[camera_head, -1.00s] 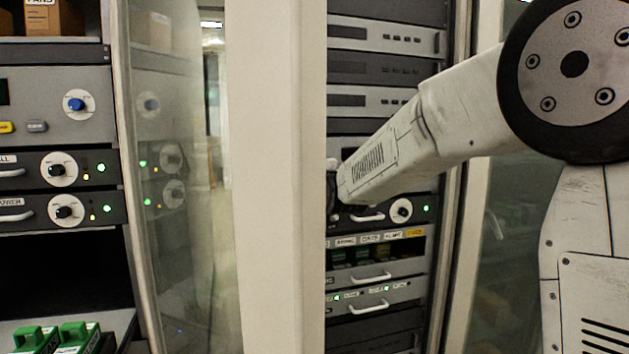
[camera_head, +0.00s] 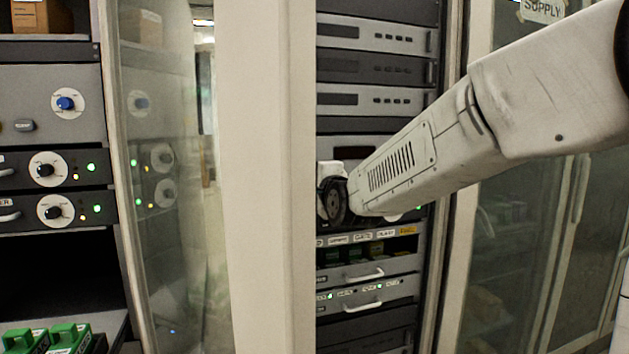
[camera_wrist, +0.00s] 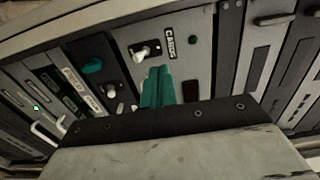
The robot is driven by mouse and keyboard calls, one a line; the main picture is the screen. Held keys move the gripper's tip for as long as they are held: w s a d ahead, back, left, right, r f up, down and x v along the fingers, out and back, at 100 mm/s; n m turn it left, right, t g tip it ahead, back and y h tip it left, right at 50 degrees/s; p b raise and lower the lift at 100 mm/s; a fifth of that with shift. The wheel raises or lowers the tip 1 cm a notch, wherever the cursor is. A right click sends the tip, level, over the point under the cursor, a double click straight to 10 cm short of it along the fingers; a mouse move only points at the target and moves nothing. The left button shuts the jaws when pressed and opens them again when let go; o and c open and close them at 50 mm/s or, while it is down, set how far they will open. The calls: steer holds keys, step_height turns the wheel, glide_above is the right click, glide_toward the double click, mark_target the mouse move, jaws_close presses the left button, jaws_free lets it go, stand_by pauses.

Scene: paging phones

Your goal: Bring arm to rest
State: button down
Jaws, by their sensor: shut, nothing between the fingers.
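My arm reaches in from the right in the head view, in front of a rack of equipment (camera_head: 375,70). Its wrist end is partly hidden behind a pale vertical post (camera_head: 270,180), and the fingers do not show there. In the wrist view my gripper (camera_wrist: 158,72) has its teal fingers together and empty. I cannot tell whether the fingers touch the panel.
A second rack on the left has knobs and lit lamps (camera_head: 92,168). Green handled blocks (camera_head: 62,336) sit on a shelf below it. A glass door (camera_head: 165,200) stands open between racks. Another glass-fronted cabinet (camera_head: 520,250) is at the right, under a "SUPPLY" sign (camera_head: 542,10).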

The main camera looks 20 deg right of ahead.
stand_by(0.3)
steer(key=s+f+n+g, duration=0.9)
steer(key=s+f+n, duration=0.15)
steer(key=f, duration=0.35)
steer(key=s+d+f+n+g, duration=0.1)
steer(key=s+n+g, duration=0.2)
steer(key=s, duration=1.3)
steer(key=s+d+f+n+g, duration=0.2)
steer(key=s+n+g, duration=0.2)
steer(key=s, duration=1.2)
steer(key=shift+s+g, duration=0.2)
steer(key=shift+g, duration=0.1)
steer(key=shift+n, duration=0.25)
